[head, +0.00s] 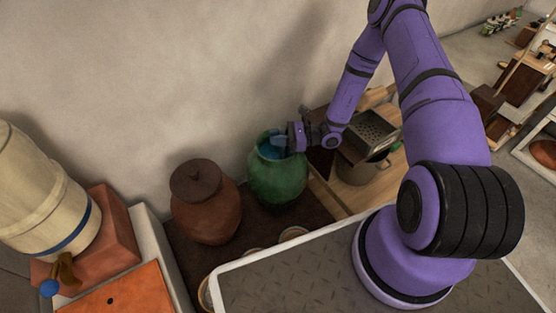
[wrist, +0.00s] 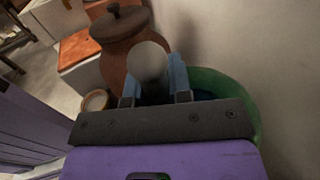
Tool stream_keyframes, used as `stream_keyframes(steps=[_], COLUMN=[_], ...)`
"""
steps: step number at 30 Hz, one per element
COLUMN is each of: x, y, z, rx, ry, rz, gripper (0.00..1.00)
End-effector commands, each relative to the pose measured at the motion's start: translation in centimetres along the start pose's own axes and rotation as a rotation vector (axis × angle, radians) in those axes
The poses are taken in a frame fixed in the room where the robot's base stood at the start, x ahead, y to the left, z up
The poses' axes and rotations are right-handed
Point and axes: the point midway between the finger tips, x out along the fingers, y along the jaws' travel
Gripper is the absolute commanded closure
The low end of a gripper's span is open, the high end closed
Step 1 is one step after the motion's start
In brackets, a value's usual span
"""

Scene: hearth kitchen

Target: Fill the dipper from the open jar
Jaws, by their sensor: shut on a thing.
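The open jar (head: 278,182) is green and round and stands by the wall. Blue shows inside its mouth in the head view. In the wrist view its green rim (wrist: 240,92) curves behind and right of my gripper (wrist: 153,90), with a dark blue patch inside. In the head view my gripper (head: 284,143) is at the jar's mouth, at its upper right. It is shut on a grey, round-ended piece, the dipper (wrist: 148,62), which shows between the blue fingers. The dipper's bowl is hidden, so I cannot tell whether it holds anything.
A lidded brown jar (head: 207,212) stands left of the green one. The wall (head: 220,70) is close behind both. A metal pot (head: 360,168) and a grater-like box (head: 375,130) stand to the right. A cream barrel (head: 45,190) with a tap is at far left.

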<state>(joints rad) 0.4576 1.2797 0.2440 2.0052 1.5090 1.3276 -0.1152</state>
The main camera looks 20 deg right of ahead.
Motion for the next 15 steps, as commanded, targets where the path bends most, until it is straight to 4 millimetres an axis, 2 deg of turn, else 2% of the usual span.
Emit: stream_keyframes(steps=[15], x=[0.0], y=[-0.1], z=[3.7], rx=[-0.002], ry=[0.0], rz=[-0.001], gripper=[1.0])
